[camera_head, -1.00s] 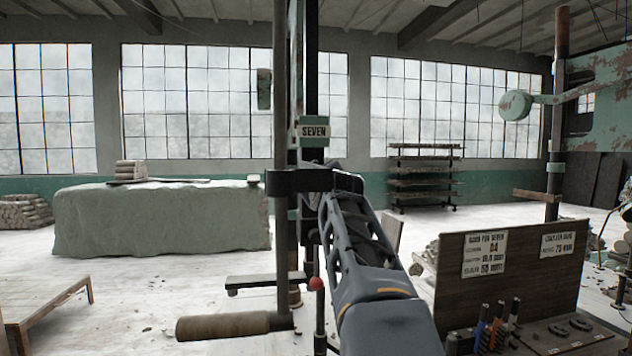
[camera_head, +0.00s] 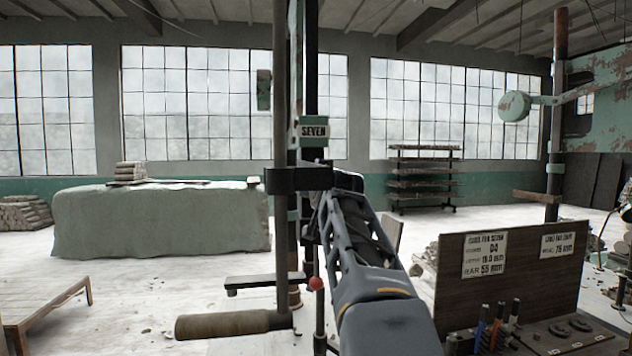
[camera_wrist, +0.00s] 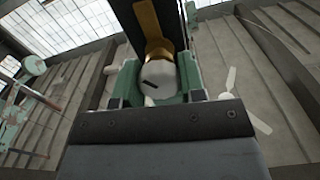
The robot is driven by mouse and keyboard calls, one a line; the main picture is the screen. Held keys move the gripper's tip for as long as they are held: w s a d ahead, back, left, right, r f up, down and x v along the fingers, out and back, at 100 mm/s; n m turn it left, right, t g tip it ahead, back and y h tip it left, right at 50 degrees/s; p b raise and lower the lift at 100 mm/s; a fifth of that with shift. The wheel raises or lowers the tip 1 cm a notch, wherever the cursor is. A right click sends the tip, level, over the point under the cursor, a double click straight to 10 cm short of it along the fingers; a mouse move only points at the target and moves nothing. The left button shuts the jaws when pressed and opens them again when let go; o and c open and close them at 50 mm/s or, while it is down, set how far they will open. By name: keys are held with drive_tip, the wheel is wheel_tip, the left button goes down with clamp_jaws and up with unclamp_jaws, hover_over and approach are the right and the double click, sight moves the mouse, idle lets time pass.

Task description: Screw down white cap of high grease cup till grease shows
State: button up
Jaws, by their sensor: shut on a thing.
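The white cap (camera_wrist: 158,77) shows in the middle of the wrist view, seen close from below, with a short dark mark on its face. A brass-coloured part (camera_wrist: 158,50) of the grease cup sits directly above it. In the head view my arm reaches up to the dark column, and the cap is hidden there. I cannot make out any grease.
A lever with a red knob (camera_head: 316,283) and a thick handle (camera_head: 230,325) project low down. A board with paper cards (camera_head: 487,255) stands at right.

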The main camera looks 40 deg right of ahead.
drive_tip(key=m, duration=0.5)
drive_tip(key=shift+m+p, duration=0.3)
drive_tip(key=m+p, duration=0.1)
drive_tip(key=m, duration=0.4)
drive_tip(key=shift+m, duration=0.3)
drive_tip(key=o, duration=0.9)
drive_tip(key=shift+s, duration=0.15)
drive_tip(key=b+v, duration=0.4)
drive_tip(key=v, duration=0.9)
drive_tip(key=shift+s+a, duration=0.15)
drive_tip(key=shift+s, duration=0.1)
